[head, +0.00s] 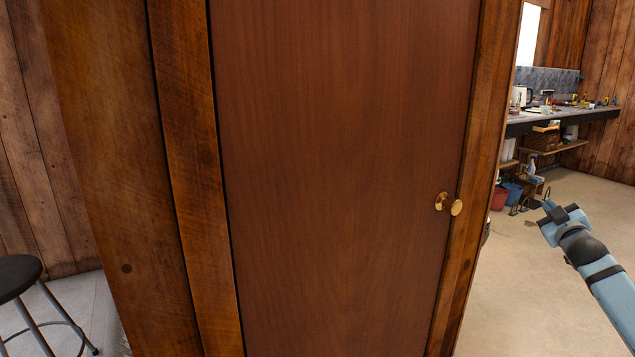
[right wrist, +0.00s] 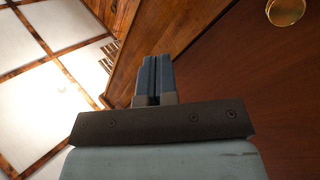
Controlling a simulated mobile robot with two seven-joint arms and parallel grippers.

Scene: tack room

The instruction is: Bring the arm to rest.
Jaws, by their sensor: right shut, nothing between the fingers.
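My right arm comes in from the lower right in the head view. Its gripper (head: 540,207) is to the right of the wooden door and its frame, apart from them, with open room around it. In the right wrist view the two blue-grey fingers of the right gripper (right wrist: 153,75) lie side by side, shut, with nothing between them. My left gripper is in neither view.
A brown wooden door (head: 340,180) fills the middle. Brass knobs (head: 441,201) sit near its right edge; one also shows in the right wrist view (right wrist: 285,10). A black stool (head: 18,276) stands lower left. A workbench (head: 560,115) with clutter is at back right. The floor (head: 525,290) at right is clear.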

